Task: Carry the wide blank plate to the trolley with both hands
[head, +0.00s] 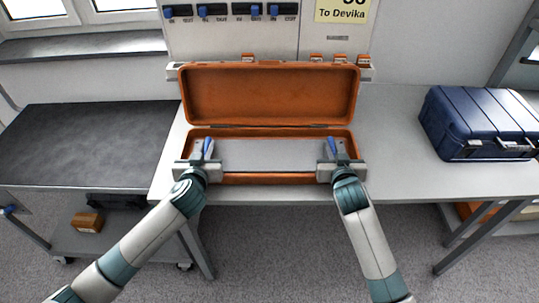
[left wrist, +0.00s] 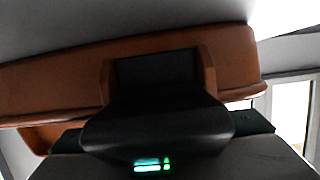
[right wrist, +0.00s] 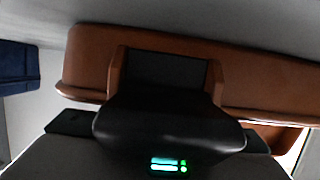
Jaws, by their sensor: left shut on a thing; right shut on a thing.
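The wide blank plate (head: 265,155) is a flat grey panel in the open orange case (head: 270,180) on the table. My left gripper (head: 207,150) is shut on the plate near its left end. My right gripper (head: 332,150) is shut on the plate near its right end. The wrist views show the orange case behind dark gripper bodies, and the fingertips are hard to make out there. The trolley (head: 80,140) has a dark flat top and stands at the left, beside the table. Its top is bare.
The case's raised lid (head: 270,95) stands behind the plate. A dark blue case (head: 480,120) sits at the right of the table (head: 395,150). A small orange-brown box (head: 88,222) is on the trolley's lower shelf. A panel with blue-fronted slots (head: 232,20) is at the back.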

